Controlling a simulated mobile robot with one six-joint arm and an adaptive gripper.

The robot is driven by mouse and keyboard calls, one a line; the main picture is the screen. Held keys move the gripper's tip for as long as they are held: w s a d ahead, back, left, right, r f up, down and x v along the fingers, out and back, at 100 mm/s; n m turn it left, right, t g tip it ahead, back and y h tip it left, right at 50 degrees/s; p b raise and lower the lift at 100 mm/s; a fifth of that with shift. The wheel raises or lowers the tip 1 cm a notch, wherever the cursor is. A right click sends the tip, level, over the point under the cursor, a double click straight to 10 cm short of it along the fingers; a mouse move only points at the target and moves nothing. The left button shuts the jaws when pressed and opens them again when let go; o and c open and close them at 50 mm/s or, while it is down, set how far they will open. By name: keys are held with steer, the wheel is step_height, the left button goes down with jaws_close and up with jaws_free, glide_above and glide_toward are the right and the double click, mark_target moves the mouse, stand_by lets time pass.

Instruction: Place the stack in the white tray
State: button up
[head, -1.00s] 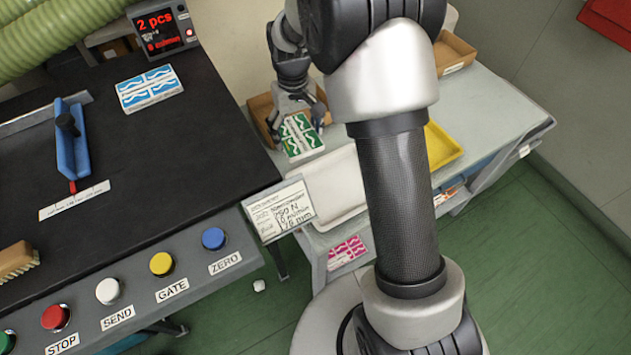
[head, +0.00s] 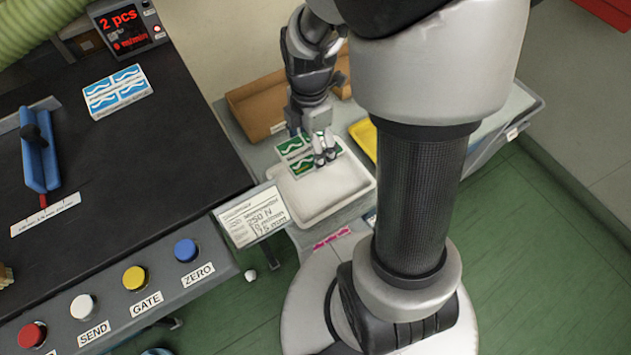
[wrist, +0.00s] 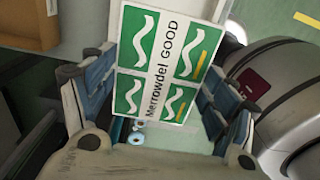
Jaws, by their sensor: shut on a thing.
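The stack is a flat green-and-white set of labels (head: 297,150) with white wave marks. The near part of the tray is bare.
A brown cardboard box (head: 258,105) stands behind the white tray, and a yellow tray (head: 365,138) is to its right, partly hidden by my arm. A sign card (head: 252,216) stands at the tray's left. A blue-and-white label set (head: 118,91) lies on the black table.

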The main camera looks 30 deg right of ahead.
mark_target(311, 188)
step_height(311, 188, down, 18)
steer(key=b, duration=0.5)
steer(key=shift+r, duration=0.2)
steer(key=shift+f, duration=0.2)
steer(key=o, duration=1.2)
steer(key=shift+r, duration=0.1)
step_height(311, 188, up, 12)
steer(key=p, duration=0.4)
steer(key=shift+r, duration=0.1)
